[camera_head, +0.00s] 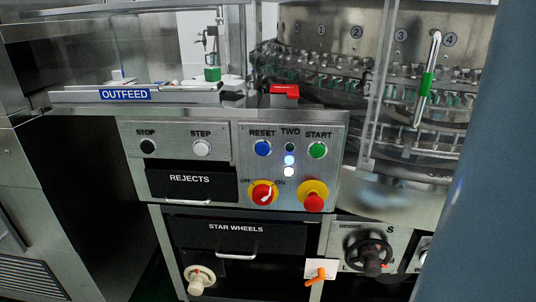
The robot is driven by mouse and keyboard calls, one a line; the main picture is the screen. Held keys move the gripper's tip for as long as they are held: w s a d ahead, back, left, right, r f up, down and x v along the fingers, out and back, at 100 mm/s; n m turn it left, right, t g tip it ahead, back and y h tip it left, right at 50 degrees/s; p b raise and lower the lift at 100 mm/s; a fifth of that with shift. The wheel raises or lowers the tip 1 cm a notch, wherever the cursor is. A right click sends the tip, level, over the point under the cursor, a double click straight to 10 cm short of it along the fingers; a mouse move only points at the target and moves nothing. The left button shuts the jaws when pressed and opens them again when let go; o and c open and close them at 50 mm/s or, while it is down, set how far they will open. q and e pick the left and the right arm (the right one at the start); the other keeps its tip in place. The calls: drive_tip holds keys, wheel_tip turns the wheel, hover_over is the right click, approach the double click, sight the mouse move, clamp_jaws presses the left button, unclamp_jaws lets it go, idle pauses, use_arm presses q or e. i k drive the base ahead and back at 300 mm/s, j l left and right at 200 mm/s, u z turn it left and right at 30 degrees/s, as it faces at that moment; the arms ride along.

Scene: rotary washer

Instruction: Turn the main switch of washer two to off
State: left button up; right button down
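The main switch (262,193) is a red rotary knob on a round yellow plate, low on the left of the control panel (328,160) labelled TWO. Small labels OFF and ON flank its top, left and right. A white mark on the knob slants up to the right, towards ON. Neither my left gripper nor my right gripper is in view, and nothing touches the switch.
A red mushroom button (314,203) on yellow sits right of the switch. Blue RESET (263,148) and green START (317,150) buttons are above. The REJECTS drawer (192,187) is to the left, the STAR WHEELS drawer (236,240) below, with a handwheel (369,252) lower right.

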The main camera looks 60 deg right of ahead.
sight(262, 193)
drive_tip(key=z, duration=1.85)
